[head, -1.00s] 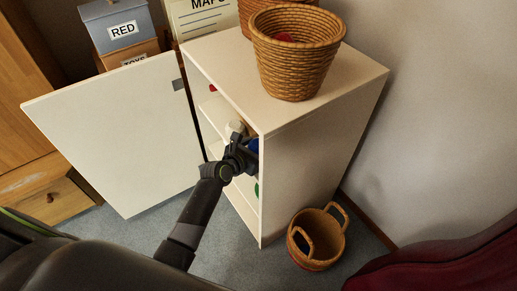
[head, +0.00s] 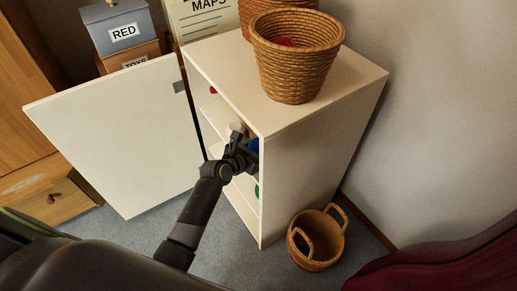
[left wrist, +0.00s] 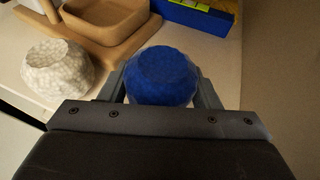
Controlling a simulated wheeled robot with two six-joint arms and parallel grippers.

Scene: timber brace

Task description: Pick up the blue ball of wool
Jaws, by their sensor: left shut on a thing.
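The blue ball of wool (left wrist: 162,77) sits between the two fingers of my left gripper (left wrist: 165,88) in the left wrist view. The gripper is shut on it. In the head view a small part of the blue ball (head: 254,145) shows behind my left gripper (head: 240,152), at the open front of the white cabinet (head: 308,185). The rest of the ball is hidden there by the gripper and the cabinet side. I cannot tell whether the ball touches the shelf. My right gripper is not in view.
A white ball (left wrist: 57,68) lies left of the blue one, near a wooden tray (left wrist: 108,20) and a blue box (left wrist: 195,14). The cabinet door (head: 120,140) stands open to the left. Baskets stand on top (head: 298,60) and on the floor (head: 325,255).

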